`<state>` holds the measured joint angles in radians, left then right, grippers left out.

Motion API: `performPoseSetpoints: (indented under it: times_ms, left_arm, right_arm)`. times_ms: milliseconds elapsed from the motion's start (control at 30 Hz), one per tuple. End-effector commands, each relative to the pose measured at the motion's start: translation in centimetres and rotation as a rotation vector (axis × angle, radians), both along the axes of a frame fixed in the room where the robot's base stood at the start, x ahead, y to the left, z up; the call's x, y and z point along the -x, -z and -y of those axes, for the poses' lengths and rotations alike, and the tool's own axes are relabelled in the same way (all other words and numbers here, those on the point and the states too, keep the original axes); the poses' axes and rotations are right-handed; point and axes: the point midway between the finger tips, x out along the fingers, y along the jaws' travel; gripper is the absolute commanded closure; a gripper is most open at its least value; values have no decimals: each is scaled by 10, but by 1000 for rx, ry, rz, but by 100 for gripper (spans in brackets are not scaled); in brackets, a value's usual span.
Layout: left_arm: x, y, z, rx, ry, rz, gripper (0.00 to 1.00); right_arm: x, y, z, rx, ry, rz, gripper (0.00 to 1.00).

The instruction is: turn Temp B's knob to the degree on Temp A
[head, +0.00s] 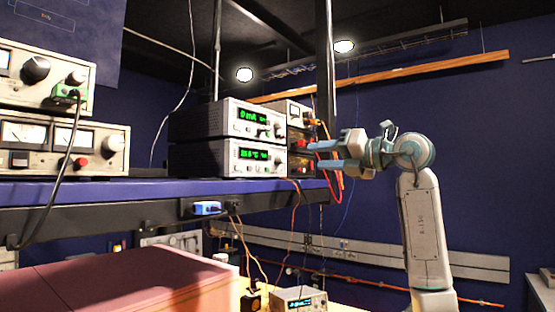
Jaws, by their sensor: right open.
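Two grey instruments with green displays are stacked on the blue shelf. The upper instrument (233,113) has a display (254,117) too small to read surely. The lower instrument (230,172) has a display (253,154) that seems to show a °C value. A small knob (279,131) shows at the upper one's right side, and another (279,157) on the lower one. I cannot read any Temp A or Temp B label. My right gripper (316,156) is open and empty, fingers pointing left, to the right of the stack. My left gripper is out of view.
Another stack (300,112) with red and orange leads stands close behind my right gripper. Power supplies (60,148) stand at the left of the blue shelf (120,190). A small meter (299,298) sits below, beside a reddish box (130,285).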

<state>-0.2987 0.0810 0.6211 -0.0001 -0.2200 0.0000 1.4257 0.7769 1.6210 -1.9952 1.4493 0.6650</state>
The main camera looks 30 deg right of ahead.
Motion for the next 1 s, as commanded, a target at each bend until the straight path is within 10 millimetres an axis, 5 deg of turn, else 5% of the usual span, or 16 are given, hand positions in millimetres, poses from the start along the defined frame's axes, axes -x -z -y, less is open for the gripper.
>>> performPoseSetpoints:
  times_ms: [167, 600, 1000]
  left_arm:
    - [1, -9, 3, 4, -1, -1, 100]
    - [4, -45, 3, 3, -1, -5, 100]
    - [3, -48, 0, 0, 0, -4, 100]
  right_arm:
    - [-14, -4, -2, 1, 10, -11, 55]
    - [-86, -4, -30, 0, 10, -9, 55]
    - [-99, -1, -35, 3, 11, -7, 55]
